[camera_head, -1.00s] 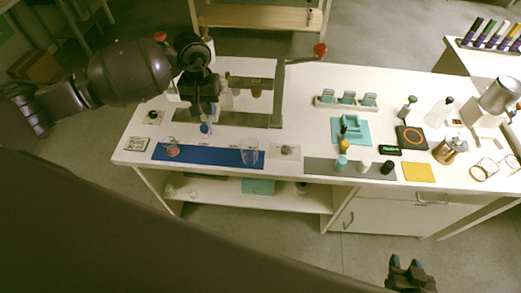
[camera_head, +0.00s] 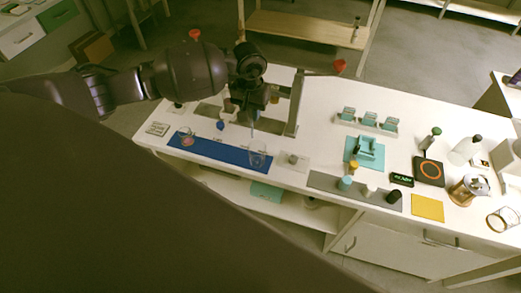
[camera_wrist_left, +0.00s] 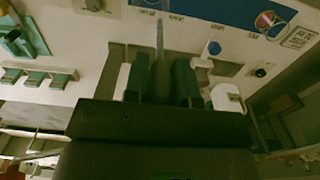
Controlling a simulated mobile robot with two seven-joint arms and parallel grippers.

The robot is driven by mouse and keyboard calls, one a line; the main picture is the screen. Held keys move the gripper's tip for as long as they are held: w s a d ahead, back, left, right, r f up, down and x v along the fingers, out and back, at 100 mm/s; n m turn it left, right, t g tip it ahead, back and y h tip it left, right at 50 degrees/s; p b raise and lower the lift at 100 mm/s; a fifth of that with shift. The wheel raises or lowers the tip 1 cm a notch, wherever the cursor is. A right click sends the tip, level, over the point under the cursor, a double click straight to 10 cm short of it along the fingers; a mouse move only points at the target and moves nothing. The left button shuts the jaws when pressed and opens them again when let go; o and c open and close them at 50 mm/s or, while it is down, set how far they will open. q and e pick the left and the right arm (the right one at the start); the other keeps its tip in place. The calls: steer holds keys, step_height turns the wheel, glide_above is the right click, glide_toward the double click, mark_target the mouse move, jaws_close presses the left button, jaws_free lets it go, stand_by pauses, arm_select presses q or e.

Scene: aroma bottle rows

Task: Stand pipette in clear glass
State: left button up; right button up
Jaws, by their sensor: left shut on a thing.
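My left gripper (camera_head: 256,104) is shut on the pipette (camera_head: 253,121), a thin pale tube that hangs down roughly upright. The pipette also shows between the dark fingers in the left wrist view (camera_wrist_left: 160,36). The clear glass (camera_head: 257,159) stands on the right part of the blue mat (camera_head: 226,152). In the head view the pipette's lower end appears just above the glass; I cannot tell whether it is over the opening. My right gripper is out of view.
A glass with orange-pink contents (camera_head: 187,140) stands on the mat's left part. A small blue-topped item (camera_head: 220,126) is behind the mat. A grey stand (camera_head: 295,103) rises right of my gripper. Small bottles (camera_head: 345,183) stand on a grey strip at right.

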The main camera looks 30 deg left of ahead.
arm_select(q)
step_height(320, 180, down, 3)
steer(key=shift+a+b, duration=0.1)
steer(key=shift+b, duration=0.35)
steer(key=shift+f, duration=0.7)
steer(key=shift+f+b, duration=0.35)
steer(key=shift+f, duration=0.1)
steer(key=o, duration=0.7)
steer(key=shift+c, duration=0.2)
